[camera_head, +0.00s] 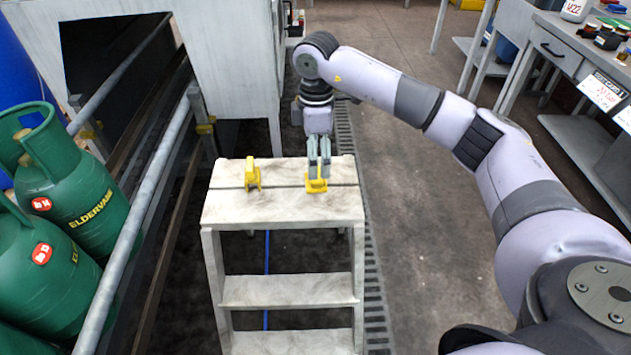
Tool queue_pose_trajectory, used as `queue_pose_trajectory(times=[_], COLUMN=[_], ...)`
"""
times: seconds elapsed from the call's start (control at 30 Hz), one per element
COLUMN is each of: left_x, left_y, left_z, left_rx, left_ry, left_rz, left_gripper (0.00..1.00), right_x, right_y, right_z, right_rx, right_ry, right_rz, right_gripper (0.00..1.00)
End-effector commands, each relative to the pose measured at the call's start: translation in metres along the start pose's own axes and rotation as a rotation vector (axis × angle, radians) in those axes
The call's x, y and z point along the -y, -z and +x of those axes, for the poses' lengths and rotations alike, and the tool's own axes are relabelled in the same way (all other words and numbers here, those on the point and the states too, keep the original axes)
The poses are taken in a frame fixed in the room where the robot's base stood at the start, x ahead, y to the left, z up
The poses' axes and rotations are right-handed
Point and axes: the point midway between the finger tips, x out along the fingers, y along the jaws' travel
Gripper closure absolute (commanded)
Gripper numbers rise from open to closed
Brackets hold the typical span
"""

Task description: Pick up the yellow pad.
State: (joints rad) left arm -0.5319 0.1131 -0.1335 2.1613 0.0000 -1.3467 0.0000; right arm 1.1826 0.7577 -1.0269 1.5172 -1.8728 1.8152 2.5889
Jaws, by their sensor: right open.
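Two small yellow pieces lie on the top of a worn white step stool (230,207). The left yellow piece (252,175) stands narrow and upright near the middle of the top. The right yellow piece (316,187) is lower and wider, and I cannot tell for sure which one is the yellow pad. My right gripper (318,176) points down at the right piece, its grey fingers open with tips at or just above it. The fingers hide part of that piece, and contact is unclear. My left gripper is out of view.
Green gas cylinders (75,190) stand at the left behind a metal rail (140,210). A white machine housing (235,55) rises behind the stool. A grey workbench (560,55) with jars is at the right. The floor between stool and bench is clear below my arm.

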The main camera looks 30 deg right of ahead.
Motion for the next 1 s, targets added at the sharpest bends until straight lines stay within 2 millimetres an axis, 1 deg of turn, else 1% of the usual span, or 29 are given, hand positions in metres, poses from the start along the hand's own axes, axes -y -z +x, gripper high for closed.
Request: queue_pose_trajectory(times=[0.03, 0.17, 0.27, 0.4, 0.5, 0.6, 0.8, 1.0], left_x=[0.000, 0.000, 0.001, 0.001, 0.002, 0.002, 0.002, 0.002], left_y=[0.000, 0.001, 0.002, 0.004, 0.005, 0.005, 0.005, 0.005], left_z=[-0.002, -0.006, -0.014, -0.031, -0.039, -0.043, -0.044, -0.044], left_rx=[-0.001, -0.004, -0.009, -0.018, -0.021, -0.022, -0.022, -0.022], left_ry=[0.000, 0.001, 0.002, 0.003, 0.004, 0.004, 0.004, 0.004], left_rz=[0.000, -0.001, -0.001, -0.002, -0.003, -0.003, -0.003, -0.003], left_gripper=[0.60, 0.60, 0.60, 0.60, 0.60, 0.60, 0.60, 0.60], right_x=[0.000, 0.000, 0.002, 0.004, 0.003, 0.003, 0.003, 0.003], right_y=[0.000, 0.000, 0.000, 0.001, 0.001, 0.001, 0.001, 0.001], right_z=[0.005, 0.012, 0.024, 0.046, 0.057, 0.061, 0.061, 0.061], right_rx=[0.001, 0.001, 0.001, 0.000, 0.000, 0.000, -0.001, -0.001], right_ry=[0.001, 0.000, 0.001, 0.002, 0.001, -0.001, -0.001, 0.000], right_rz=[0.001, 0.000, 0.000, -0.001, 0.000, 0.000, 0.000, -0.001], right_gripper=[0.25, 0.25, 0.25, 0.25, 0.25, 0.25, 0.25, 0.38])
